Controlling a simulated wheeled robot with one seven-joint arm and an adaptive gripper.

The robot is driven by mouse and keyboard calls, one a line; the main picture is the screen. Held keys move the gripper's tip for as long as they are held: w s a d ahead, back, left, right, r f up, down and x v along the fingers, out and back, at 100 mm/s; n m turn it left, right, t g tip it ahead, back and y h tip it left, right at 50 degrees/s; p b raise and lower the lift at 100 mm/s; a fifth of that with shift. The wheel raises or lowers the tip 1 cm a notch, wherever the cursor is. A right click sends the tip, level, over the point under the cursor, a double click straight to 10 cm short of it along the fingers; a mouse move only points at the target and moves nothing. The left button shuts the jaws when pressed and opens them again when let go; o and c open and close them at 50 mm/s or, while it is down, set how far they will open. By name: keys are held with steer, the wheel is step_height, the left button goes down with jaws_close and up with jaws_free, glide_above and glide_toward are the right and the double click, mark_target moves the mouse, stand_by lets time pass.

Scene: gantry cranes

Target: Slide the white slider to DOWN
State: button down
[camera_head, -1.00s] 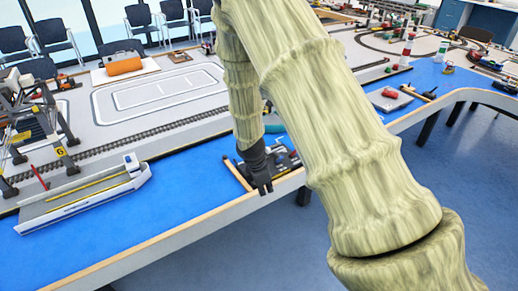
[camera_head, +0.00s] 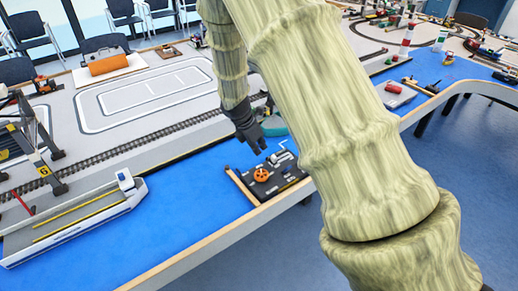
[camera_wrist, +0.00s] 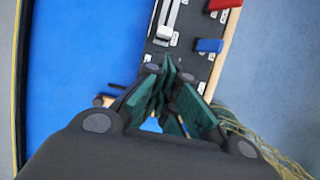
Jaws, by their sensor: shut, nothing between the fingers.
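The white slider (camera_wrist: 167,22) shows at the top of the wrist view, on a black panel (camera_wrist: 189,48). Small labels lie beside it, too small to read. My gripper (camera_wrist: 168,72) is shut and empty, its green fingers at the near end of the panel, apart from the slider. In the head view, my gripper (camera_head: 257,150) is above the blue table surface, just behind and left of the black panel (camera_head: 281,174). The slider cannot be made out for sure in that view.
A blue control (camera_wrist: 208,45) and a red control (camera_wrist: 224,4) sit right of the slider. An orange wheel (camera_head: 261,175) is on the panel. A model ship (camera_head: 75,220) lies at the left. Blue table between ship and panel is clear.

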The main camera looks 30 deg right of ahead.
mark_target(268, 166)
steer(key=shift+p+x, duration=1.05)
steer(key=shift+x, duration=3.25)
steer(key=shift+a+f, duration=0.1)
steer(key=shift+a, duration=0.05)
